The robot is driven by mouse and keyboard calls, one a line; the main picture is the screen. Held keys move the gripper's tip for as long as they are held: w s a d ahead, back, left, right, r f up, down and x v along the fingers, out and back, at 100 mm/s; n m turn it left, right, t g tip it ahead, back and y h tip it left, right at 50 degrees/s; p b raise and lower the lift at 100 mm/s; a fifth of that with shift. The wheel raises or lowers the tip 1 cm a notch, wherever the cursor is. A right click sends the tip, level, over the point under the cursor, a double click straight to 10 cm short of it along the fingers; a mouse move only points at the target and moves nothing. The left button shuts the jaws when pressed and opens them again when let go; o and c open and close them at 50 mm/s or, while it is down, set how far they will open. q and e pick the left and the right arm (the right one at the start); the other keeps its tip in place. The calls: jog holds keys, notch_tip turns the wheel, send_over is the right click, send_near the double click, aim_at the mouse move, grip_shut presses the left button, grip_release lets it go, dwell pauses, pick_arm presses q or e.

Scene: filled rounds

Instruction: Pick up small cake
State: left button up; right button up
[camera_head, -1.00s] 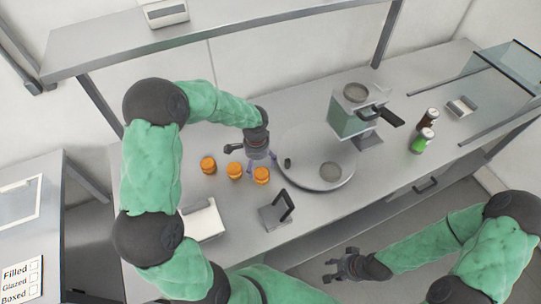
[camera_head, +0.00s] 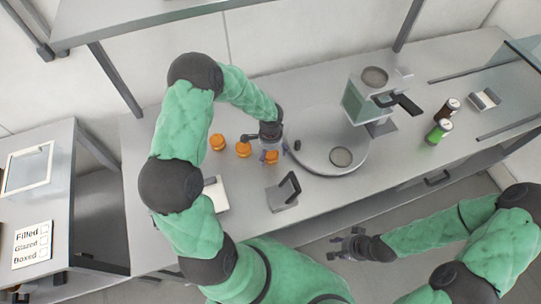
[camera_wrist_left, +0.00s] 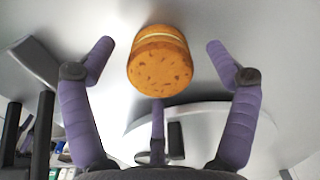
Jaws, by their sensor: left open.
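Three small orange-brown round cakes stand in a row on the grey counter in the head view: the left cake (camera_head: 217,142), the middle cake (camera_head: 243,149) and the right cake (camera_head: 271,158). My left gripper (camera_head: 270,152) is over the right cake and partly covers it. In the left wrist view one cake (camera_wrist_left: 160,62), with a pale band around it, lies between the spread purple fingers of my left gripper (camera_wrist_left: 160,70), which is open and not seen touching it. My right gripper (camera_head: 347,244) hangs empty in front of the counter, fingers apart.
A round grey plate (camera_head: 318,158) lies right of the cakes, with a machine (camera_head: 366,100) behind it. A small dark-handled stand (camera_head: 284,192) and a white box (camera_head: 217,196) are near the front edge. A shelf is above.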

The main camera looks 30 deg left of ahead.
pick_arm(q)
jog(key=shift+f, duration=0.65)
jog(key=c, duration=0.9)
jog(key=shift+o, duration=0.2)
jog(key=shift+r, duration=0.15)
